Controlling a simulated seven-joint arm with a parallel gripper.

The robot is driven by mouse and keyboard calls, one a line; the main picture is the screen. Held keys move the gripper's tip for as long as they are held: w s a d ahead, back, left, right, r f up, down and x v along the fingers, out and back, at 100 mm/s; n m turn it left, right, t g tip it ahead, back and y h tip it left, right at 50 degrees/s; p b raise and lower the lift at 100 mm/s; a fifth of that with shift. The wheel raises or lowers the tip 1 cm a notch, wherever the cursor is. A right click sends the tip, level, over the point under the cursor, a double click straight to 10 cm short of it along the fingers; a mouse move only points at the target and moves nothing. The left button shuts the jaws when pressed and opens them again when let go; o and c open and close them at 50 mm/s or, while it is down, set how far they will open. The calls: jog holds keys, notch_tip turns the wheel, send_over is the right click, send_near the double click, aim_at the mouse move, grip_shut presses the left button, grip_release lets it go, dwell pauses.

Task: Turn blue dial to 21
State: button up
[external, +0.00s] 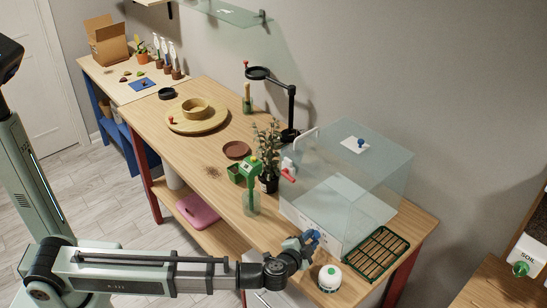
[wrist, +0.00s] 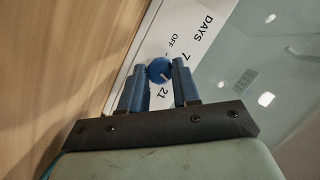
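The blue dial (wrist: 159,70) is round and sits on a white panel (wrist: 178,33) marked DAYS, OFF, 7 and 21 in the wrist view. My gripper (wrist: 161,72) has one blue finger on each side of the dial, and both appear to touch its edge. The 21 shows between the fingers, just below the dial. A small pale mark shows on the dial, but I cannot tell clearly which label it points to. In the external view my gripper (external: 312,237) is at the low front of the clear box (external: 350,190), and it hides the dial.
A green-rimmed rack (external: 376,253) lies to the right. A green bottle (external: 250,195) and a leafy plant (external: 268,150) stand to the left. Another blue knob (external: 361,142) is on the box lid.

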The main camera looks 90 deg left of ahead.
grip_shut()
jog(key=shift+w+f+m+y, duration=0.1)
jog(key=shift+m+y, duration=0.6)
jog(key=shift+m, duration=0.5)
jog(key=shift+d+f+m+y, duration=0.1)
jog(key=shift+m+y, duration=0.5)
jog(key=shift+m, duration=1)
jog(key=o, duration=0.6)
grip_release()
jog(key=shift+c, duration=0.2)
